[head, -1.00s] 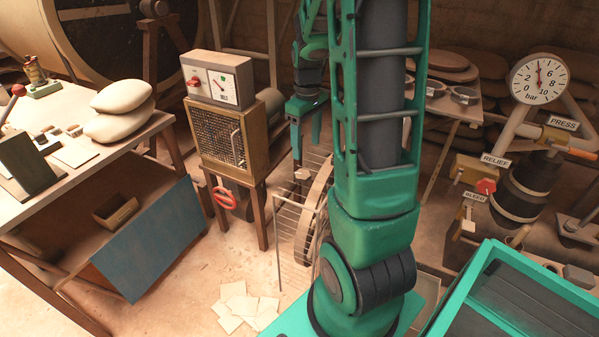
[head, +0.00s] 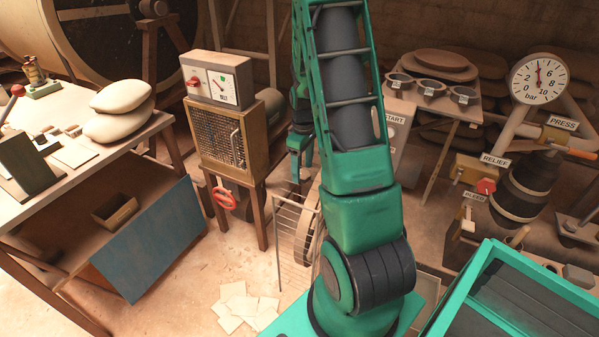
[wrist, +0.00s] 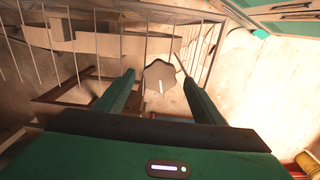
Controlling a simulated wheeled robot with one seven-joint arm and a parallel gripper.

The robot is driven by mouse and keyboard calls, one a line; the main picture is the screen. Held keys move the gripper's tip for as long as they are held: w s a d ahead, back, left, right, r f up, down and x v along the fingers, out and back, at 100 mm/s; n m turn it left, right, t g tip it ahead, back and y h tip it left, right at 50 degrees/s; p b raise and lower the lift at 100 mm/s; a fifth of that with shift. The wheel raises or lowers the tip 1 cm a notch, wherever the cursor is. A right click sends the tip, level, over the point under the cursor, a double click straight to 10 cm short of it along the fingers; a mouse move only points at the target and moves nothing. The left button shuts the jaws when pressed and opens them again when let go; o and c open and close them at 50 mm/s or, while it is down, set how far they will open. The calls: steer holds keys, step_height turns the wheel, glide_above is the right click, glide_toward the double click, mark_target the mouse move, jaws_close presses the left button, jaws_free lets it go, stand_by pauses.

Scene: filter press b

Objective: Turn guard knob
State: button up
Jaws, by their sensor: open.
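The guard knob (wrist: 159,76) is a grey-brown, lobed knob with a pale mark, shown in the wrist view near the ends of my fingers. My gripper (wrist: 158,80) is open and empty, one finger on each side of the knob in the picture. I cannot tell how deep the fingers reach around it. The barred guard (wrist: 85,45) stands beyond and to the left. In the head view the guard (head: 278,240) stands in mid-floor, partly behind my arm. My gripper (head: 299,170) is above it there, and the knob is hard to make out.
A workbench with sacks (head: 119,108) is at the left. The gauge (head: 539,78) and labelled valves are at the right. Loose sheets (head: 243,304) lie on open floor.

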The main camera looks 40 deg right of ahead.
steer(key=shift+f, duration=0.8)
steer(key=shift+c, duration=0.7)
steer(key=c, duration=0.9)
steer(key=shift+a, duration=0.35)
steer(key=shift+c, duration=0.2)
steer(key=shift+d, duration=0.2)
